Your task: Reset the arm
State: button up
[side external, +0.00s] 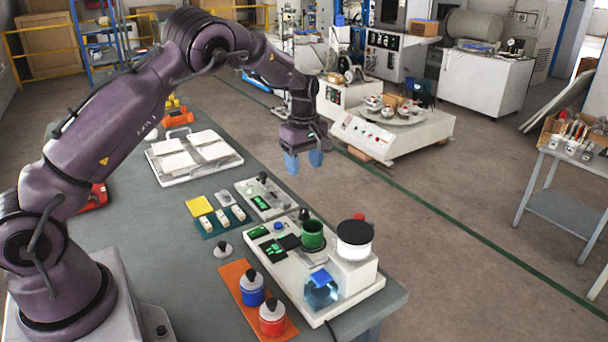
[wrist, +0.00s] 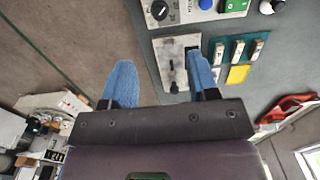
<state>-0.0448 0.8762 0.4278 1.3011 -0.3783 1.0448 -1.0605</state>
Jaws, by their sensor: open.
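My gripper (side external: 303,161) is open, with its blue fingers pointing down and apart, above the far right edge of the grey table (side external: 130,228). Nothing is between the fingers. In the wrist view my gripper (wrist: 160,72) shows its two blue fingers with floor and a small panel behind them. The small control panel (side external: 262,197) lies on the table below and to the left of my gripper; it also shows in the wrist view (wrist: 172,50). My gripper is clear of everything on the table.
A white testing device (side external: 335,284) with a green cup (side external: 313,235) stands at the front right. An orange mat (side external: 238,274) holds blue and red containers. A teal rack (side external: 210,232) holds white pieces, near a yellow square (side external: 199,206). A white tray (side external: 163,179) holds tiles at the back.

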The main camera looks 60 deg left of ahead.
jog(key=shift+r, duration=0.1)
dwell(0.3)
jog(key=s+d+r+m+t, duration=0.2)
jog(key=s+d+r+m, duration=0.3)
jog(key=s, duration=0.4)
jog(key=s+d+r+m+t, duration=0.1)
jog(key=s+d+r+m, duration=0.4)
jog(key=s, duration=0.5)
jog(key=s+d+r+m+t, duration=0.2)
jog(key=s+d+r+m, duration=0.3)
jog(key=s+r+m, duration=0.3)
jog(key=shift+s+r+t, duration=0.3)
jog(key=shift+s, duration=0.7)
